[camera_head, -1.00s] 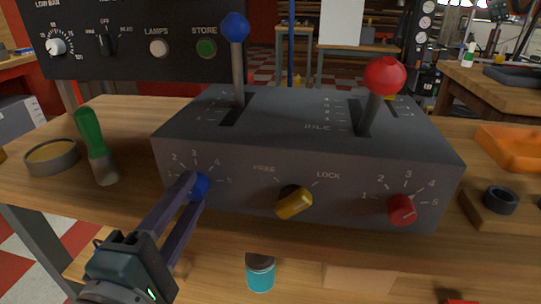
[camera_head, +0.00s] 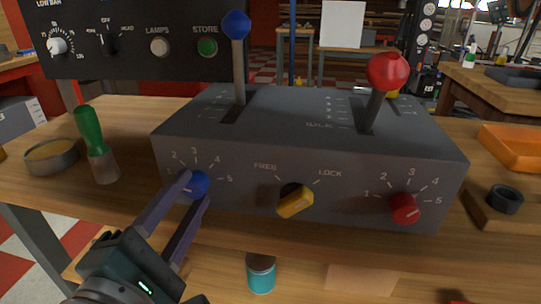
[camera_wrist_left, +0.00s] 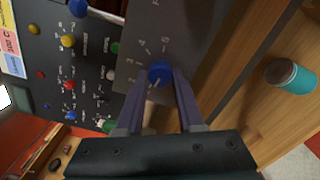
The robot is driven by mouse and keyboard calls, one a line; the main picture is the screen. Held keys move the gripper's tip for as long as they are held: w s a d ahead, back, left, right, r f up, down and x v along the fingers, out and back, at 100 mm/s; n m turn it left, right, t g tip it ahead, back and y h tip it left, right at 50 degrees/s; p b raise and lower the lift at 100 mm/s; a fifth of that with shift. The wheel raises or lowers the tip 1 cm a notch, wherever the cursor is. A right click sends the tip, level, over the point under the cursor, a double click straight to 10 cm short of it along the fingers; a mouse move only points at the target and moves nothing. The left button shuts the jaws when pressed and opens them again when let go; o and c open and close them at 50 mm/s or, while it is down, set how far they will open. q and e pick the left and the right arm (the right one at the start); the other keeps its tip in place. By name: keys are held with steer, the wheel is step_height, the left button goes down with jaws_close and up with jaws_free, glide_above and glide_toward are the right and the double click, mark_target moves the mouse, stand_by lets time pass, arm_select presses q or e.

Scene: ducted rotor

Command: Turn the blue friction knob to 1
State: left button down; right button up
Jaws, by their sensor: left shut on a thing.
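The blue friction knob (camera_head: 198,184) sits on the left of the grey box's front face, with a numbered scale around it. My left gripper (camera_head: 196,190) has its two long fingers on either side of the knob and is shut on it. The left wrist view shows the blue knob (camera_wrist_left: 160,73) between the fingertips (camera_wrist_left: 164,78). The fingers partly cover the knob and the low end of its scale, so its pointer setting cannot be read clearly. My right gripper is not in view.
The grey box (camera_head: 300,125) also carries a yellow FREE/LOCK knob (camera_head: 295,201), a red knob (camera_head: 404,208), a blue-topped lever (camera_head: 237,26) and a red-topped lever (camera_head: 388,71). A green-handled tool (camera_head: 89,132) stands left of it. A teal can (camera_head: 261,274) is below.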

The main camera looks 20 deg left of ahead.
arm_select(q)
steer(key=c, duration=0.5)
jaws_free()
steer(key=shift+s, duration=0.1)
steer(key=v, duration=0.9)
steer(key=shift+s+d, duration=0.1)
steer(key=shift+s, duration=0.3)
